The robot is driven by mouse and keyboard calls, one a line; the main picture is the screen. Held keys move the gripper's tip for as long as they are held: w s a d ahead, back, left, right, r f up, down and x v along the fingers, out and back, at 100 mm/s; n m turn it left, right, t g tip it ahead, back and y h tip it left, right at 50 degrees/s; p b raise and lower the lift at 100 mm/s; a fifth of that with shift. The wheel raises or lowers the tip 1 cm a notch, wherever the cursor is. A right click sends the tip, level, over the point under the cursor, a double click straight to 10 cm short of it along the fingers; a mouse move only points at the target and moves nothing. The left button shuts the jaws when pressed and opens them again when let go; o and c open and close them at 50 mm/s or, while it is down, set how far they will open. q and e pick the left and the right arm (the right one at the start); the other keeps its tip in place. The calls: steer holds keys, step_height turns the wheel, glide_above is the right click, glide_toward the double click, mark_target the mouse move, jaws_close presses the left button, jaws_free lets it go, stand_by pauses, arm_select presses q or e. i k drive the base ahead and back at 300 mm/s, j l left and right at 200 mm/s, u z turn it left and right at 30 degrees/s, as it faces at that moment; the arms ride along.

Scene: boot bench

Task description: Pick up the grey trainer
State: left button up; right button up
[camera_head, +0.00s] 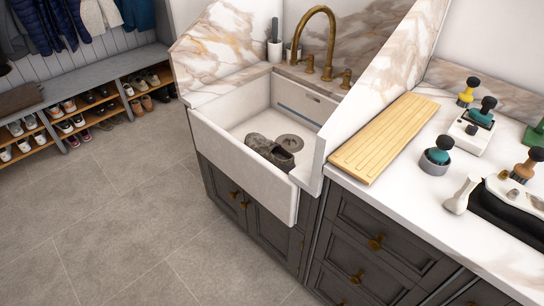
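A brass tap (318,35) arches over the back of the sink. A bench with several shoes (68,105) stands at the left; the tiled floor is clear.

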mark_target(273, 151)
steer(key=i+j+z, duration=0.6)
steer(key=j, duration=0.4)
steer(key=i+j+z, duration=0.25)
steer(key=j, duration=0.15)
